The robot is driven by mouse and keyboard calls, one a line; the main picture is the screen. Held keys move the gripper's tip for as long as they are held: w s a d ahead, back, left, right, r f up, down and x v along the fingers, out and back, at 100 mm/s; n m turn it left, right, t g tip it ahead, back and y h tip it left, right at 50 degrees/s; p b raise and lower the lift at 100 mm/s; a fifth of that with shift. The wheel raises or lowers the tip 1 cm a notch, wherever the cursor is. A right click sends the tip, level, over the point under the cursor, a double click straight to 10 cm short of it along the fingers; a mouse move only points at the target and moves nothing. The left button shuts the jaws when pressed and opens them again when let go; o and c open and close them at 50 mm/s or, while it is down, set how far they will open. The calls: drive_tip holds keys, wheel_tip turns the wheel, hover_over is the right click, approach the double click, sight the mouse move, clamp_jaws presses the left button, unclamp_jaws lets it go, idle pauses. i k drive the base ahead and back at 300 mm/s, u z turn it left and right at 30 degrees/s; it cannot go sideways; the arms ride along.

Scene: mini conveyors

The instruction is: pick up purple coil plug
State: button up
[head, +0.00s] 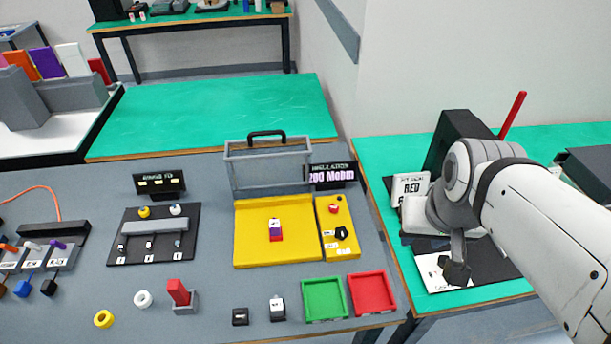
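A small purple plug (57,244) lies on a grey labelled block at the far left, to the right of a white plug (32,246) and an orange plug (9,248). It is too small to make out any coil. A purple and white block (276,231) also stands on the yellow plate near the middle. My gripper (456,271) hangs at the right, over the right-hand green table and far from both purple things. Its fingers look dark and small, and I cannot tell if they are open.
A clear box with a black handle (267,135) stands behind the yellow plate (250,255). A green tray (324,299) and a red tray (371,293) sit at the front edge. A red block (178,291) stands upright in a grey holder. The left-hand green table top (210,110) is bare.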

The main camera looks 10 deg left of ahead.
sight(274, 227)
drive_tip(key=z, duration=0.8)
drive_tip(key=k, duration=2.15)
drive_tip(key=u, duration=1.1)
drive_tip(key=i, duration=1.65)
drive_tip(key=u, duration=0.05)
